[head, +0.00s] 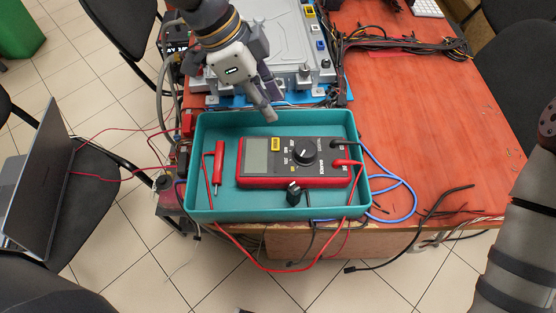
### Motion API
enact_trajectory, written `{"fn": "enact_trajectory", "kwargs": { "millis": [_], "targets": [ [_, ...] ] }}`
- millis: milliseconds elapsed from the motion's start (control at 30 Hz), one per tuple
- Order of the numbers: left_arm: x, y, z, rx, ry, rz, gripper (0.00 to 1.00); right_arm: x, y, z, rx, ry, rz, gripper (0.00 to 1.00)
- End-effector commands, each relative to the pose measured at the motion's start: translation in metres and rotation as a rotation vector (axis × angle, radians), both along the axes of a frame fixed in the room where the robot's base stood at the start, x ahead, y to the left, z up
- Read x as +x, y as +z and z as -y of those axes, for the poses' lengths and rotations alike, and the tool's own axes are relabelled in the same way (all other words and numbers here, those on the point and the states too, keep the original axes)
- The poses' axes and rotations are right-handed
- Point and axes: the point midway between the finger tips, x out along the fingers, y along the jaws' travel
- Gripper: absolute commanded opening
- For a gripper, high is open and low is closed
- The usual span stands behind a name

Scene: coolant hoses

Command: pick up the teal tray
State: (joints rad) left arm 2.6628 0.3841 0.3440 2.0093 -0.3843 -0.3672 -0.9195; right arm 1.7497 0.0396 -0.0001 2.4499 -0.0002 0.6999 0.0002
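The teal tray (229,209) sits at the table's near left corner. It holds a red and grey multimeter (293,163) with a dial, a red probe (219,163) and a black probe or knob (293,192). My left gripper (270,113) is above the tray's far rim, pointing down and to the right. I cannot tell from this view whether its fingertips touch the rim, or whether they are parted. My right arm shows at the right edge, and its gripper is out of the frame.
A silver unit on a blue plate (338,97) stands behind the tray. Red and blue leads (402,187) trail over the tray's sides. A black cable bundle (400,42) lies at the back. The orange tabletop (440,125) right of the tray is mostly clear. A laptop (38,185) is at left.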

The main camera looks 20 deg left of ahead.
Motion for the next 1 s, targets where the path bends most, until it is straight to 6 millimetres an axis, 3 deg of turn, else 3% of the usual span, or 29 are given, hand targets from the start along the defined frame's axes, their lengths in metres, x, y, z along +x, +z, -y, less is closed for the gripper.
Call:
{"fn": "enact_trajectory", "kwargs": {
  "millis": [100,200,400,533,1000],
  "targets": [
    [0.002,-0.024,0.010,0.002,-0.001,-0.009,0.27,-0.006,-0.006,0.000,0.000,0.000,-0.020,0.33],
    [0.004,-0.031,0.013,0.001,0.000,-0.003,0.27,-0.007,-0.007,0.000,0.000,0.000,-0.023,0.33],
    [0.005,-0.030,0.013,0.000,0.001,0.001,0.27,-0.006,-0.006,0.000,0.000,0.000,-0.021,0.33],
    [0.005,-0.029,0.013,0.000,0.001,0.001,0.00,-0.006,-0.006,0.000,0.000,0.001,-0.021,0.33],
    [0.004,-0.026,0.014,0.000,0.002,0.003,0.00,-0.004,-0.004,0.000,0.000,0.001,-0.015,0.33]
  ]
}}
